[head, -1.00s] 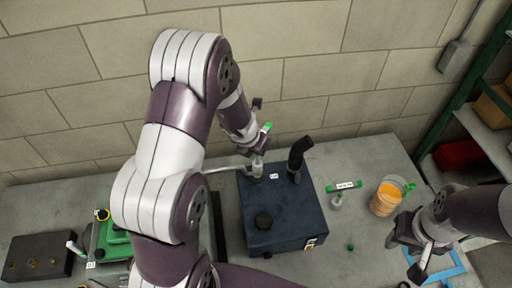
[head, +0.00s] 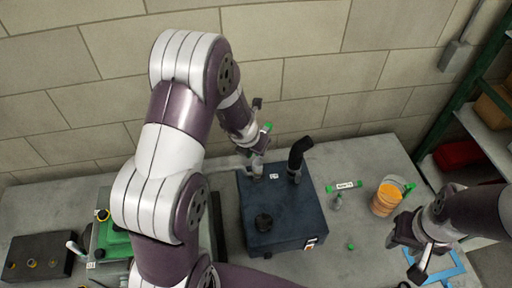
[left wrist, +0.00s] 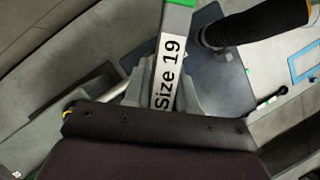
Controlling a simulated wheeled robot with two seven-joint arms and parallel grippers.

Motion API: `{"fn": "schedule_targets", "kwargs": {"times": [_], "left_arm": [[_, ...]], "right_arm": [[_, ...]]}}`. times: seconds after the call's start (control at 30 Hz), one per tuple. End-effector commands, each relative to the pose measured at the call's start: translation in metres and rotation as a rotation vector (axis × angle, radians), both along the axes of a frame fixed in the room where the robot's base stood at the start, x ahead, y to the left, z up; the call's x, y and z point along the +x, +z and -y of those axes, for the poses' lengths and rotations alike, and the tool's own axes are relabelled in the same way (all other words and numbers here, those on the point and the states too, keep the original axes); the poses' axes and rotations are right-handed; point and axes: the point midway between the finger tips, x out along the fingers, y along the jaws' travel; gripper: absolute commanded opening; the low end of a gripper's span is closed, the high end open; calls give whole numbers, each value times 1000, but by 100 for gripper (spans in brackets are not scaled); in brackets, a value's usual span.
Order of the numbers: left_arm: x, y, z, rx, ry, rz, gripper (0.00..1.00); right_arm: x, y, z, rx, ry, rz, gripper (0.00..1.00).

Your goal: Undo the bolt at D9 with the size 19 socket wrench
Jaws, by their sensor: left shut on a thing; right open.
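My left gripper (head: 257,148) is shut on the size 19 socket wrench (left wrist: 168,70), a pale bar with a green end and a "Size 19" label. The wrench's green end also shows in the head view (head: 267,127). The gripper is over the far left corner of a dark blue block (head: 285,215). A small white tag (head: 273,176) sits there, too small to read. The bolt is hidden below the gripper, and I cannot tell whether the socket is on it. My right gripper (head: 418,256) is open and empty at the right.
A black elbow pipe (head: 299,158) rises from the block beside my left gripper. A black block (head: 38,257) and a green part (head: 112,240) are at the left. A shelf (head: 490,130) bounds the right.

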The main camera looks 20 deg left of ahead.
Motion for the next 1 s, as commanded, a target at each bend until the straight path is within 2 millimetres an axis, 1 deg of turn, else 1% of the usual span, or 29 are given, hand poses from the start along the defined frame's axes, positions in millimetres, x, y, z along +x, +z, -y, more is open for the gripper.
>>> {"fn": "schedule_targets", "kwargs": {"times": [0.2, 0.43, 0.67, 1.0], "left_arm": [[-1, 0, 0, 0, 0, -3, 0], [0, 20, 0, -1, 0, -1, 0], [0, 34, 0, 0, -1, 0, 0], [0, 37, 0, 0, -1, 1, 0]], "right_arm": [[0, 1, 0, 0, 0, 0, 43], [0, 8, 0, 0, 0, 0, 43], [0, 6, 0, 0, 0, 0, 43], [0, 6, 0, 0, 0, 0, 43]]}}
